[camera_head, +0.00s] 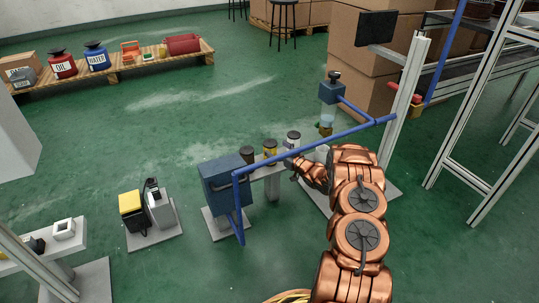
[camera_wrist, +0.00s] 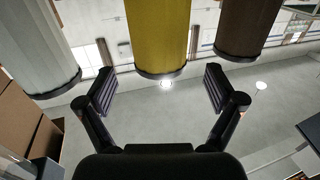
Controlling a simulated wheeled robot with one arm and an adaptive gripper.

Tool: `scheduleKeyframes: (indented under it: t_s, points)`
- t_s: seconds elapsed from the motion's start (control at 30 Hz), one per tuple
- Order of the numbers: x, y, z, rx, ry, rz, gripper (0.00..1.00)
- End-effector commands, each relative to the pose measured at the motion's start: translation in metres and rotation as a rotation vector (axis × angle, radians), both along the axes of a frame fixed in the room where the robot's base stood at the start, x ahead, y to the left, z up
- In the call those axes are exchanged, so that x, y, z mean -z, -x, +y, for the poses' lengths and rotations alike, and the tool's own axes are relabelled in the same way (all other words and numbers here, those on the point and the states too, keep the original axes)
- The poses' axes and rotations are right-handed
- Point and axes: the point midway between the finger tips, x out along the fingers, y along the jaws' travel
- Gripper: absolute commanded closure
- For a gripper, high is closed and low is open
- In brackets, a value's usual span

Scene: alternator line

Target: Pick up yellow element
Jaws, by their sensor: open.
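The yellow element (camera_head: 270,152) is a yellow cylinder with a dark top. It stands between a dark brown cylinder (camera_head: 246,155) and a white-grey cylinder (camera_head: 293,140) on a narrow stand. In the wrist view the yellow element (camera_wrist: 158,35) is at the top middle, ahead of the gap between my fingers. The grey cylinder (camera_wrist: 40,45) is on the left and the brown one (camera_wrist: 248,25) on the right. My gripper (camera_wrist: 160,88) is open and empty, with a finger on either side of the yellow element's line. In the head view my arm's copper wrist hides most of it.
A blue rail (camera_head: 310,146) runs across in front of the cylinders, from a blue box (camera_head: 226,182) to a light post (camera_head: 404,105). A blue dispenser-like unit (camera_head: 332,93) stands behind right. A yellow-topped device (camera_head: 131,205) is at left. Green floor lies open behind.

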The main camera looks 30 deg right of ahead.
Motion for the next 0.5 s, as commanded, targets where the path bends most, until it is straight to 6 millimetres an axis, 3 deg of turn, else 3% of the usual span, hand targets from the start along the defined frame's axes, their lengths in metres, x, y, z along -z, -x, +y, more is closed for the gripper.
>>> scheduleKeyframes:
  t_s: [0.3, 0.5]
  points:
    - [0.004, -0.038, 0.008, -0.004, 0.001, 0.0, 0.07]
    - [0.002, -0.044, 0.009, -0.004, 0.001, 0.001, 0.07]
